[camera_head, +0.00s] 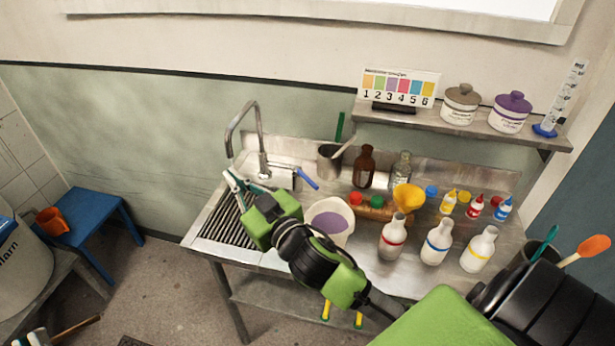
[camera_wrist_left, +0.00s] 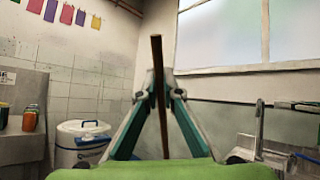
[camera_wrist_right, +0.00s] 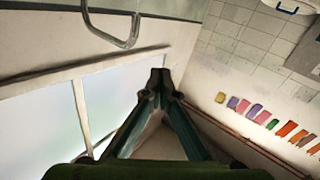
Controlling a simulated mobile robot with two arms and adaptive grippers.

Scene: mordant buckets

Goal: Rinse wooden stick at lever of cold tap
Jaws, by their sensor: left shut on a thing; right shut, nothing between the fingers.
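My left gripper (camera_head: 231,174) is over the sink side of the counter; its tips appear just below the spout end of the tap (camera_head: 263,155) in the head view. In the left wrist view (camera_wrist_left: 159,92) it is shut on a thin brown wooden stick (camera_wrist_left: 157,60) that points up past the fingertips. I cannot make the stick out in the head view. The blue lever (camera_head: 306,178) is right of the tap's base, apart from the gripper; it also shows in the left wrist view (camera_wrist_left: 306,157). My right gripper (camera_wrist_right: 160,82) is shut and empty.
Right of the sink stand a bowl of purple liquid (camera_head: 330,222), a metal beaker (camera_head: 328,165), a brown bottle (camera_head: 365,168), a yellow funnel (camera_head: 408,197) and several white bottles (camera_head: 437,240). A shelf (camera_head: 450,127) holds two lidded jars above. A ribbed drainboard (camera_head: 222,222) lies at left.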

